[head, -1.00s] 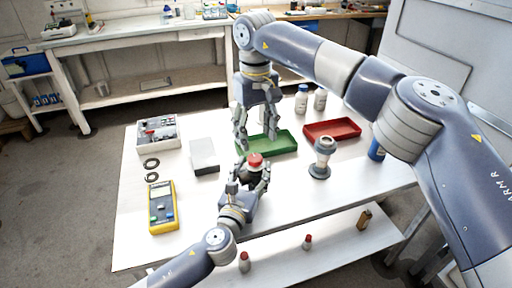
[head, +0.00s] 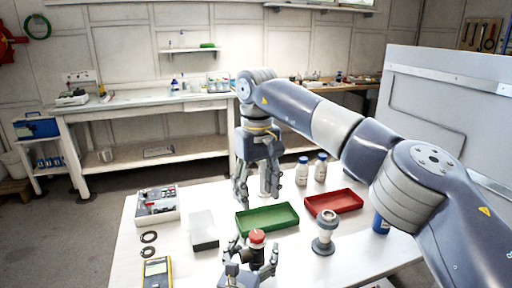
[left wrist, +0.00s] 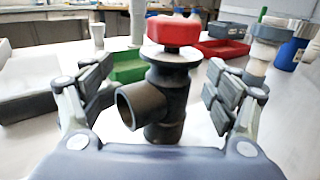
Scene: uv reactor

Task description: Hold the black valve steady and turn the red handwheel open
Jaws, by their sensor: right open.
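The black valve (left wrist: 165,90) with the red handwheel (left wrist: 173,31) on top stands upright in the left wrist view, its side pipe facing the camera. In the head view the red handwheel (head: 257,237) shows above the dark valve body, partly hidden by my left gripper. My left gripper (head: 252,255) has its fingers apart on both sides of the valve; in the left wrist view the fingers (left wrist: 160,100) show gaps to the body. My right gripper (head: 259,200) is open and empty, pointing down above the green tray's back edge, behind and above the handwheel.
A green tray (head: 242,222) and a red tray (head: 352,200) lie behind the valve. A grey flanged part (head: 323,240) stands to the right. White bottles stand behind.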

